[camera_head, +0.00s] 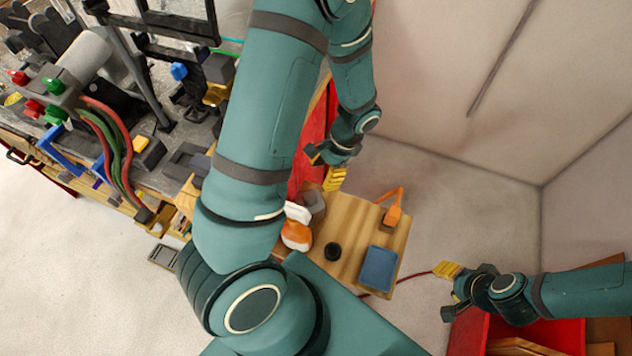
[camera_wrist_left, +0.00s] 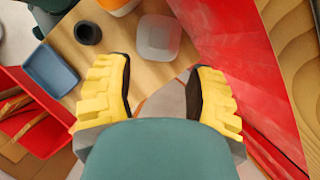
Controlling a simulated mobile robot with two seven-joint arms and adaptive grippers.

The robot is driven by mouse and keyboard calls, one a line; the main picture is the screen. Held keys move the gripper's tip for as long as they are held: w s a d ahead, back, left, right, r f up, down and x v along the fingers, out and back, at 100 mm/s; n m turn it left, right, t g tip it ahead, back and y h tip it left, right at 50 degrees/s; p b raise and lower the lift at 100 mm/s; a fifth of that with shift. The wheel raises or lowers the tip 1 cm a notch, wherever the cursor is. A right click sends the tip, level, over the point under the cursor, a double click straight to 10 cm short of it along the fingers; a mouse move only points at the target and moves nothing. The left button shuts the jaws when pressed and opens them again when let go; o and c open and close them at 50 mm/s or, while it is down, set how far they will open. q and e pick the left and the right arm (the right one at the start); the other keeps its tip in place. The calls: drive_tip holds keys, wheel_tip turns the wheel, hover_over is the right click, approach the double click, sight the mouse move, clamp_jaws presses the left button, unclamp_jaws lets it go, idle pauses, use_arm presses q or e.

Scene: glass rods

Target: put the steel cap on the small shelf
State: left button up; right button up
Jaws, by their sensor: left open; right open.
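A dark round cap-like piece (camera_head: 332,251) stands on a small wooden tabletop (camera_head: 345,229); it looks hollow on top in the left wrist view (camera_wrist_left: 88,33). I cannot tell whether it is the steel cap. My left gripper (camera_head: 335,179) is open and empty above the far edge of the tabletop, apart from the dark piece. Its yellow fingers spread wide in the left wrist view (camera_wrist_left: 160,92). My right gripper (camera_head: 447,271) is open, right of the tabletop near a red shelf-like unit (camera_head: 468,332). I cannot tell which surface is the small shelf.
A blue tray (camera_head: 378,268), an orange tool (camera_head: 394,212), an orange-and-white object (camera_head: 296,235) and a grey box (camera_head: 313,204) share the tabletop. A red panel (camera_wrist_left: 225,45) stands close beside the left gripper. A cluttered workbench (camera_head: 165,130) is at the left.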

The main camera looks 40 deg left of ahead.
use_arm(q)
drive_tip(key=d+f+n+t+h, duration=0.3)
drive_tip(key=d, duration=0.5)
drive_tip(key=s+d+f+n+t+h, duration=0.1)
drive_tip(key=d+f+n+t+h, duration=0.2)
drive_tip(key=d, duration=0.5)
drive_tip(key=shift+d+f+n, duration=0.25)
drive_tip(key=shift+d+n, duration=0.15)
drive_tip(key=shift+n, duration=0.3)
drive_tip(key=shift+s, duration=0.1)
